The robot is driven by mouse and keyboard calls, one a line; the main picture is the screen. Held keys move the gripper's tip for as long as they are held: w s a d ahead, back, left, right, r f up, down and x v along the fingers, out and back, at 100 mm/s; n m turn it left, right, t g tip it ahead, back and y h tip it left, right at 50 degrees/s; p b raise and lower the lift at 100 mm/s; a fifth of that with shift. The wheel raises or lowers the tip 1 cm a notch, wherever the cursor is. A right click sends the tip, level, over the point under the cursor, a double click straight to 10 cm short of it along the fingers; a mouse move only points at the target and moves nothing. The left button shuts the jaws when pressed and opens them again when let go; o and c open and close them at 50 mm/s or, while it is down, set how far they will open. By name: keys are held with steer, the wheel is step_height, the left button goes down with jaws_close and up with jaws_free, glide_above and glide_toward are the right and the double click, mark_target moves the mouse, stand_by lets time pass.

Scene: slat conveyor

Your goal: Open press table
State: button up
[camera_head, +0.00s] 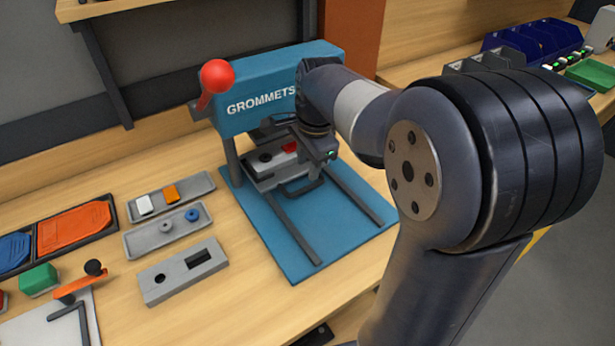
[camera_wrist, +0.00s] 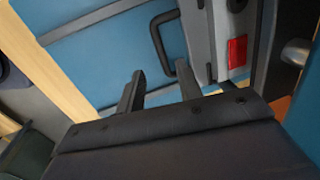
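The press is a blue machine (camera_head: 275,80) marked GROMMETS, with a red ball lever (camera_head: 216,75). Its grey press table (camera_head: 262,172) sits under the head, at the inner end of two dark rails. A black handle (camera_head: 302,188) is on the table's front edge. In the wrist view the handle (camera_wrist: 157,38) lies just beyond my gripper (camera_wrist: 161,72), whose two dark fingers are apart with nothing held. The table (camera_wrist: 196,42) shows there too, with a red piece (camera_wrist: 237,50) on it. In the head view my wrist hides part of the press.
A blue base plate (camera_head: 345,226) carries the rails; the space between them in front of the handle is clear. Left of it are small grey trays (camera_head: 160,240), a grey block with cut-outs (camera_head: 183,272), and an orange-armed fixture (camera_head: 78,285). Blue bins (camera_head: 530,40) stand at the back right.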

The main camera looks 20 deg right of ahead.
mark_target(304, 188)
steer(key=f, duration=0.2)
steer(key=w+f, duration=0.1)
steer(key=f, duration=0.4)
steer(key=shift+w+a+f, duration=0.25)
steer(key=shift+f, duration=0.15)
jaws_close()
